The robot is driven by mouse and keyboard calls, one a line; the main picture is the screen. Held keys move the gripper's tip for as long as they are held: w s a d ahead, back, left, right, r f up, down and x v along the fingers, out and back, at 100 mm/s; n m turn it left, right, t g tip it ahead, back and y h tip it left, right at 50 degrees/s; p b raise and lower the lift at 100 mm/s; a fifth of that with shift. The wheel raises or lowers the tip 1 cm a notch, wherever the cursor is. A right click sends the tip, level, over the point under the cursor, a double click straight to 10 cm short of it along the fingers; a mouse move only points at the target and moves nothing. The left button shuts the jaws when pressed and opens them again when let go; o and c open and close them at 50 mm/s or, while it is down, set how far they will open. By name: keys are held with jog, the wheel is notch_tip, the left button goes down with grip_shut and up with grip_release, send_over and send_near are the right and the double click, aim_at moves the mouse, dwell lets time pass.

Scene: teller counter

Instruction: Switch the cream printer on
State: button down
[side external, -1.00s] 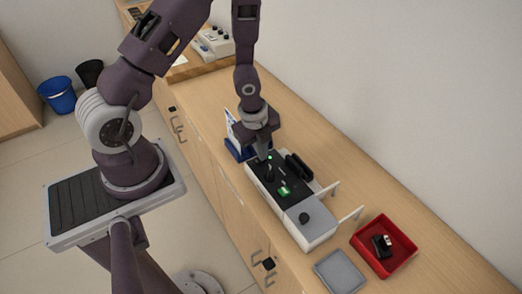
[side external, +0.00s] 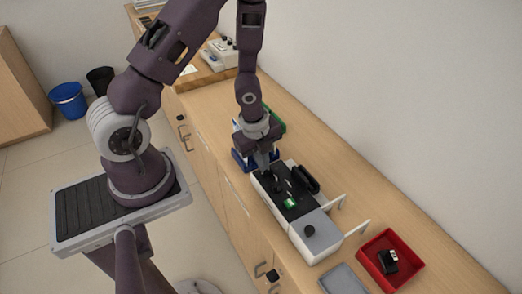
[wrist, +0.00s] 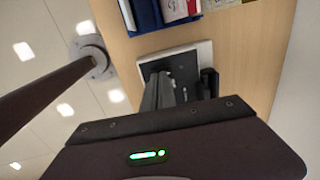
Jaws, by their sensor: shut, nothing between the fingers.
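A long off-white machine with a black top and grey end section (side external: 318,236), which looks like the cream printer, stands on the counter. A green light (side external: 290,203) glows on its black top, near small dark controls. My gripper (side external: 264,168) is shut and empty, pointing down at the machine's far end. In the wrist view my gripper (wrist: 160,78) is over the black top, and the machine's pale rim (wrist: 205,52) shows around it. The fingers hide part of the top. I cannot tell whether they touch it, nor make out the switch's position.
A blue holder (side external: 240,161) stands close behind the gripper; blue and red items (wrist: 170,12) show in the wrist view. A red tray (side external: 408,270) with a black item and a grey tray (side external: 344,281) lie nearer. Thin white posts (side external: 357,228) stick out beside the machine.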

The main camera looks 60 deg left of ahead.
notch_tip(320, 180, up, 13)
jog(key=s, duration=0.2)
jog(key=shift+f, duration=0.1)
jog(key=w+f, duration=0.1)
jog(key=f, duration=0.3)
jog(key=w+f, duration=0.1)
jog(key=f, duration=0.4)
jog(key=w+f, duration=0.1)
jog(key=f, duration=0.3)
jog(key=shift+w+f, duration=0.35)
jog(key=shift+f, duration=0.2)
